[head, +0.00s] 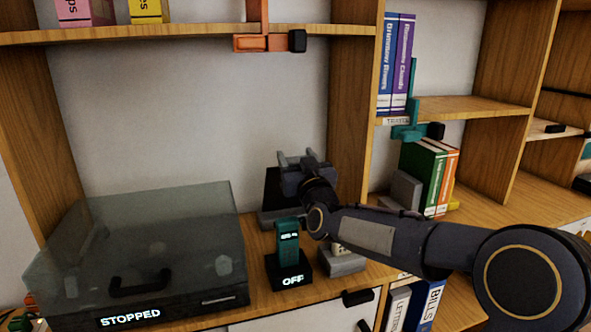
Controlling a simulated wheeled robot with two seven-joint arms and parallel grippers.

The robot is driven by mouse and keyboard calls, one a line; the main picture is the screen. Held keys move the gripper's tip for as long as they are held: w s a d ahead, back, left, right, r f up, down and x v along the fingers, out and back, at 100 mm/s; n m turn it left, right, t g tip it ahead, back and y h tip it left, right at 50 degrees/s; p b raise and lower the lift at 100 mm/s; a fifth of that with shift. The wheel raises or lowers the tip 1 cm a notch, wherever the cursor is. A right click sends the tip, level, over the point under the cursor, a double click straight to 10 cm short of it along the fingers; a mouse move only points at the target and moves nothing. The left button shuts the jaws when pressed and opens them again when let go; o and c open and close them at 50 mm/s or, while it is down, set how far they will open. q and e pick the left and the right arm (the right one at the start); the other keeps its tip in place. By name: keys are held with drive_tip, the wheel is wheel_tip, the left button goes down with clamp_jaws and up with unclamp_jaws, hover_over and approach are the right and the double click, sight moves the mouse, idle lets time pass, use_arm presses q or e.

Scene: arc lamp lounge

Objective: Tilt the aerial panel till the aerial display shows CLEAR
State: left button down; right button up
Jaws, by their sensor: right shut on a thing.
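The aerial panel looks to be the dark upright panel (272,190) on a grey base, standing on the wooden shelf behind the teal device. My right gripper (298,160) is at its upper right edge, shut on it; the fingers and wrist hide part of the panel, so its exact tilt is hard to judge. A small grey box (343,264) stands below my right arm. It may carry the aerial display, but my arm covers most of its face and no CLEAR reading shows. My left gripper is not in view.
A record player with a clear lid (140,240) reads STOPPED at the left. A teal lever (287,243) on a black base reading OFF (291,281) stands close in front of the panel. Books (428,175) and a grey bookend (405,190) stand to the right.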

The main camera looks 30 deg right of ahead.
drive_tip(key=o, duration=1.4)
drive_tip(key=v, duration=0.7)
drive_tip(key=shift+s, duration=0.4)
drive_tip(key=shift+f, duration=0.15)
